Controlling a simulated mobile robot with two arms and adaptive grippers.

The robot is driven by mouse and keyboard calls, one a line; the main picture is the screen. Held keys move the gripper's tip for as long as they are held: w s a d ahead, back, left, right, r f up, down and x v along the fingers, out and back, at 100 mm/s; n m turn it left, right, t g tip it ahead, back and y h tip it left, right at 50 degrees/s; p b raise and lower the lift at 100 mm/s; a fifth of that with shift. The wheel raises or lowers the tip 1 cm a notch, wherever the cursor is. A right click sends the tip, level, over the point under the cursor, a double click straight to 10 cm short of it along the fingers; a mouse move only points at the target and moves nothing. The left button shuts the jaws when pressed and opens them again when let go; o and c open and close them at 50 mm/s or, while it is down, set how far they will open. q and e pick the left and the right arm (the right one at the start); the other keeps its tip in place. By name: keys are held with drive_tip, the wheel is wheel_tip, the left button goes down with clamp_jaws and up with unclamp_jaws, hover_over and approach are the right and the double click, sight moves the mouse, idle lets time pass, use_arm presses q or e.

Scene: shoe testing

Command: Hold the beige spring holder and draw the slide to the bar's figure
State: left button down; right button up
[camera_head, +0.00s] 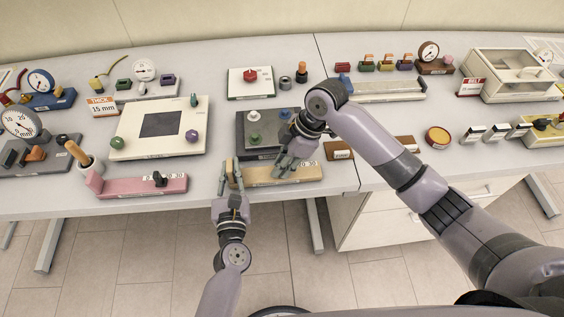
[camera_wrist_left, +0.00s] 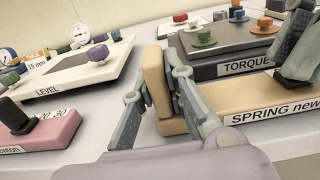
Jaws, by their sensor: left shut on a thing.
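The beige spring holder (camera_head: 285,175) lies near the table's front edge; its front face reads "SPRING" in the left wrist view (camera_wrist_left: 275,108). My left gripper (camera_head: 230,174) is shut on the holder's upright end block, which stands between its fingers in the left wrist view (camera_wrist_left: 157,85). My right gripper (camera_head: 287,163) is low over the right part of the holder and hides the slide there. I cannot tell whether its fingers are open or shut on the slide. A pink bar (camera_head: 140,187) with a small dark slider and printed numbers lies to the left.
The dark torque board (camera_head: 243,140) stands right behind the holder. The white level board (camera_head: 120,147) is behind and left. Bare table lies between the pink bar and the holder.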

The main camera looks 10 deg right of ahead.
clamp_jaws()
idle(0.3)
drive_tip(key=d, duration=0.5)
drive_tip(key=shift+d, duration=0.4)
drive_tip(key=shift+a, duration=0.1)
drive_tip(key=o, duration=0.5)
unclamp_jaws()
drive_tip(key=shift+a, duration=0.1)
drive_tip(key=v, duration=1.2)
